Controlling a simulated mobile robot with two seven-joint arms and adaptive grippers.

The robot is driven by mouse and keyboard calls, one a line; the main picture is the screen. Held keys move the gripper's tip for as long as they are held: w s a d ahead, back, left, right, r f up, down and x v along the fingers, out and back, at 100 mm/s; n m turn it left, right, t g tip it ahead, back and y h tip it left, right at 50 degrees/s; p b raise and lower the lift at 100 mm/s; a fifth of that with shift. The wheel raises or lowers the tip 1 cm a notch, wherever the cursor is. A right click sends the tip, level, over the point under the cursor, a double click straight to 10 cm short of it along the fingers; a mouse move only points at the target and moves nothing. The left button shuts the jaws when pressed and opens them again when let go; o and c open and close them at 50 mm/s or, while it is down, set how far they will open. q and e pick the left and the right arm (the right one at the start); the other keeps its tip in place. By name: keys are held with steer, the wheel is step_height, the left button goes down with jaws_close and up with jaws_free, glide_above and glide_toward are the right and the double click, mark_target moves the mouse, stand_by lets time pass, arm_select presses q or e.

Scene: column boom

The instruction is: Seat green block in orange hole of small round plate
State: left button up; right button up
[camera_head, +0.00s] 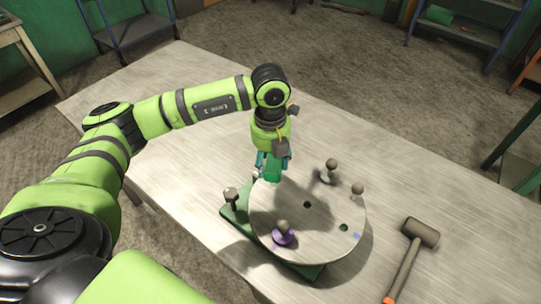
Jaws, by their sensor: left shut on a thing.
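My left gripper (270,172) reaches down over the far left rim of the round grey plate (322,240). It is shut on a green block (272,169), which is partly hidden by the fingers. The block is at the plate's edge; I cannot tell whether it touches the plate. An orange hole does not show; the gripper covers part of the rim. A dark hole (307,204) is near the plate's middle, and another hole (343,227) is near its right side. My right gripper is not in view.
A purple block (283,238) with a grey knob sits at the plate's near edge. A green base (310,271) is under the plate. A hammer (418,236) lies at right. The table's (420,180) far side is clear.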

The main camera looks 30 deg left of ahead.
arm_select(q)
steer(key=shift+f, duration=0.75)
steer(key=shift+r, duration=0.1)
steer(key=shift+b, duration=0.5)
stand_by(0.4)
steer(key=shift+f+b, duration=2.1)
steer(key=shift+f, duration=0.25)
steer(key=o, duration=0.9)
steer(key=shift+d, duration=0.1)
steer(key=shift+r, duration=0.1)
